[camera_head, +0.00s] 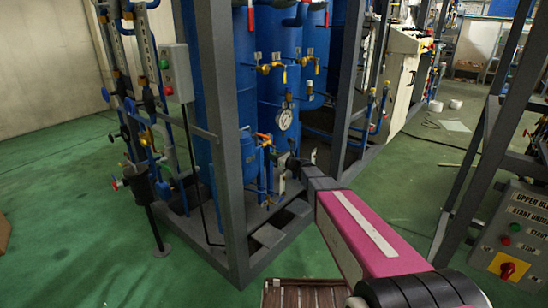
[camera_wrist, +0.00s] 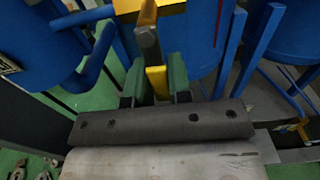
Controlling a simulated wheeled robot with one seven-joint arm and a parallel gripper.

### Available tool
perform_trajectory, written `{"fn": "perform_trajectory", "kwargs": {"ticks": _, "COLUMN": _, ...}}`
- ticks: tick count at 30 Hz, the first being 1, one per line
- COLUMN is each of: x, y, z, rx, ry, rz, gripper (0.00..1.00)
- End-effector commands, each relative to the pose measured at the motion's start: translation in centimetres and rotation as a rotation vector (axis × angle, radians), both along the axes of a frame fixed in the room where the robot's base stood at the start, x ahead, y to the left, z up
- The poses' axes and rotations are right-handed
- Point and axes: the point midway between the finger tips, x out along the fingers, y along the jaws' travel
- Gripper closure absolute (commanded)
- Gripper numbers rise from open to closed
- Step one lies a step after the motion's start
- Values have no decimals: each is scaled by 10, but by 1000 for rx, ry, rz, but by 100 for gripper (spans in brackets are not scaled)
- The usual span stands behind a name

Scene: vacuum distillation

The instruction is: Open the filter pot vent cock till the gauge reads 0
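A round white-faced gauge (camera_head: 284,119) stands on the blue pots in the head view; its reading is too small to tell. A small valve with an orange-red handle (camera_head: 263,137) sits low, left of the gauge. My gripper (camera_head: 285,163) is among the low fittings just below the gauge, its fingers unclear there. In the wrist view, my gripper's green-padded fingers (camera_wrist: 156,80) stand either side of a yellow piece (camera_wrist: 157,83) with an orange-brown lever (camera_wrist: 148,38) above. Whether they press on it I cannot tell. Which fitting is the vent cock is unclear.
Grey frame posts (camera_head: 222,130) stand left of my arm. Higher brass valves (camera_head: 270,67) with yellow and red handles hang on the blue vessels. A control box (camera_head: 513,235) stands at right. Green floor (camera_head: 420,160) is open between the frames. Blue pipes (camera_wrist: 260,55) crowd the wrist view.

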Motion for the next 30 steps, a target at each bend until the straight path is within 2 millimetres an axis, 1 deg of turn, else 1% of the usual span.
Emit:
{"fn": "perform_trajectory", "kwargs": {"ticks": 1, "x": 0, "y": 0, "z": 0, "rx": 0, "ry": 0, "rz": 0, "gripper": 98}}
{"fn": "perform_trajectory", "kwargs": {"ticks": 2, "x": 0, "y": 0, "z": 0, "rx": 0, "ry": 0, "rz": 0, "gripper": 100}}
{"fn": "perform_trajectory", "kwargs": {"ticks": 14, "x": 2, "y": -2, "z": 0, "rx": -31, "ry": -39, "rz": 0, "gripper": 100}}
{"fn": "perform_trajectory", "kwargs": {"ticks": 20, "x": 7, "y": -5, "z": 0, "rx": -104, "ry": -133, "rz": 0, "gripper": 100}}
{"fn": "perform_trajectory", "kwargs": {"ticks": 30, "x": 17, "y": -13, "z": 5, "rx": -297, "ry": -379, "rz": 1, "gripper": 100}}
